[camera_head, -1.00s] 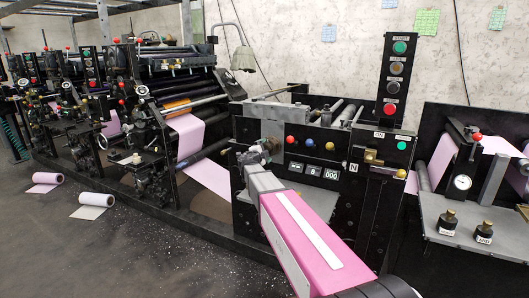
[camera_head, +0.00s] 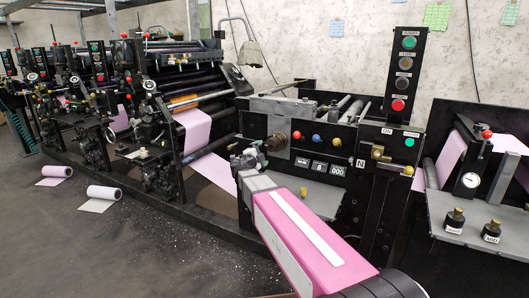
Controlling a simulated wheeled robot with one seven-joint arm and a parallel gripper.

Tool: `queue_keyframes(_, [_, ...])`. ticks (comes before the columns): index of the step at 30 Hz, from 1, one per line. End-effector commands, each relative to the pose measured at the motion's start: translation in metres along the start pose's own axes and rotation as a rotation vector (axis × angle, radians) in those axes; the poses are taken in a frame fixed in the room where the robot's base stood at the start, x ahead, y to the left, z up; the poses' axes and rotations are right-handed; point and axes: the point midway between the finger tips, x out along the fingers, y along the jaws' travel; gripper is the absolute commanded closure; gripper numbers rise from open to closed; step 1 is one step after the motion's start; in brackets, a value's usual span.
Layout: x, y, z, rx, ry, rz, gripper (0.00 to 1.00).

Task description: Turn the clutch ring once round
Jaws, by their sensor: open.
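A round brown ring-like part (camera_head: 277,141), which looks like the clutch ring, sits on the dark front of the machine, left of a row of coloured knobs. No label on it can be read. My gripper (camera_head: 247,158), at the end of my pink arm, is open and just left of and below this part in the picture. I see a gap between them. The fingertips are small and partly merge with the dark machine behind.
A red knob (camera_head: 297,135), a blue knob (camera_head: 316,139) and a yellow knob (camera_head: 335,144) stick out beside the ring, above a counter (camera_head: 318,167). A button column (camera_head: 406,75) rises to the right. Paper rolls (camera_head: 103,192) lie on the open floor at left.

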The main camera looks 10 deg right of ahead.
Motion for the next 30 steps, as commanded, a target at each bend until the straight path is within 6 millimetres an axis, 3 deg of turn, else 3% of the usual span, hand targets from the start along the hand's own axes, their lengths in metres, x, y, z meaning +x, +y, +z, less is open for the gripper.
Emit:
queue_keyframes(13, [-0.0047, 0.0001, -0.0001, -0.007, 0.001, 0.0, 0.05])
queue_keyframes(17, [-0.0048, -0.0002, -0.0006, -0.089, 0.001, 0.0, 0.05])
queue_keyframes(30, [-0.0054, -0.0028, -0.0043, -0.845, 0.001, -0.001, 0.05])
